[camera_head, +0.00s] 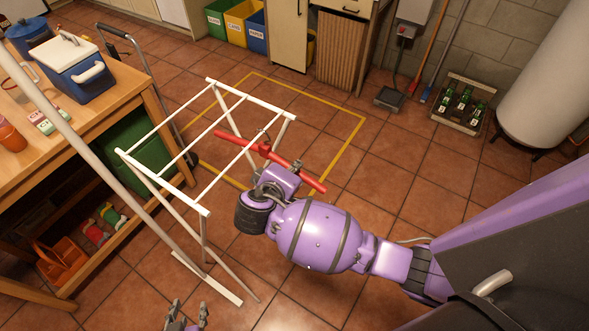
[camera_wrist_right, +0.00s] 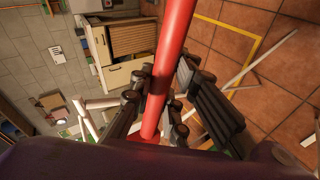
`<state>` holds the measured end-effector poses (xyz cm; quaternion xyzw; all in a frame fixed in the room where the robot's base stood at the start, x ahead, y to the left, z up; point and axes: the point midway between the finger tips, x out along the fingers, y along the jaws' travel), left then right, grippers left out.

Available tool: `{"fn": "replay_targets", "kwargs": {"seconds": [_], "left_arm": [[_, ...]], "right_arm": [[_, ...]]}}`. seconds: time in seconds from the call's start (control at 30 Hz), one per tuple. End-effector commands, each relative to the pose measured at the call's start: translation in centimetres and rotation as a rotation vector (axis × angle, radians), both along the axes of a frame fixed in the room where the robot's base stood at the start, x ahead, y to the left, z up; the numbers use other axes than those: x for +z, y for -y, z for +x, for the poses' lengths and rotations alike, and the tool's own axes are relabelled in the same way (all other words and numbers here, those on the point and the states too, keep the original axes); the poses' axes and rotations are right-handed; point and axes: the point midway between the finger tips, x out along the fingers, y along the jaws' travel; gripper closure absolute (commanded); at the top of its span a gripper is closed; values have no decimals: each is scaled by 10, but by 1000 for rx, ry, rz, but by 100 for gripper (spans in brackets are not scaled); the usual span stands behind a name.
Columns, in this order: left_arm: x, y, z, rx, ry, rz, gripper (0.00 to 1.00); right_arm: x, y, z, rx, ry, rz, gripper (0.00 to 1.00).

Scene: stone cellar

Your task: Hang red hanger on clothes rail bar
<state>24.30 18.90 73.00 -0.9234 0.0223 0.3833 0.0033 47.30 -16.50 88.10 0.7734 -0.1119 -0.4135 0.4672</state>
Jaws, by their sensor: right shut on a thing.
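The red hanger (camera_head: 313,183) is held in my right gripper (camera_head: 276,167), slanting from upper left to lower right in the head view. Its left end overlaps the white rack in the picture; I cannot tell whether they touch. In the right wrist view the red hanger (camera_wrist_right: 174,40) runs between the dark fingers of the right gripper (camera_wrist_right: 160,92), which are shut on it. A pale pole (camera_head: 95,150) crosses the left of the head view to a foot on the floor; no bar at its top shows. My left gripper (camera_head: 187,313) is open and empty at the bottom edge, partly cut off.
The white rack (camera_head: 180,183) with several bars stands left of my right gripper. A wooden workbench (camera_head: 115,83) with a blue cooler (camera_head: 78,72) is at left. Coloured bins (camera_head: 238,24) and a bottle crate (camera_head: 462,103) stand at the back. The tiled floor behind the hanger is clear.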

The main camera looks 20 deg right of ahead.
Motion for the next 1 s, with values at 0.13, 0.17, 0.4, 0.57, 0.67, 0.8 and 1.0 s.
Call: {"fn": "replay_targets", "kwargs": {"seconds": [0.13,0.17,0.4,0.57,0.67,0.8,1.0], "left_arm": [[0,0,0,0,0,0,63],[0,0,0,0,0,0,63],[0,0,0,0,0,0,63],[0,0,0,0,0,0,63],[0,0,0,0,0,0,63],[0,0,0,0,0,0,63],[0,0,0,0,0,0,63]], "right_arm": [[2,0,0,0,1,1,100],[2,0,0,0,1,1,100],[9,1,-1,-1,1,1,100],[14,2,-2,-1,1,1,100],[17,2,-3,-1,1,1,100],[20,2,-3,0,0,0,100],[20,2,-3,0,0,0,100]]}}
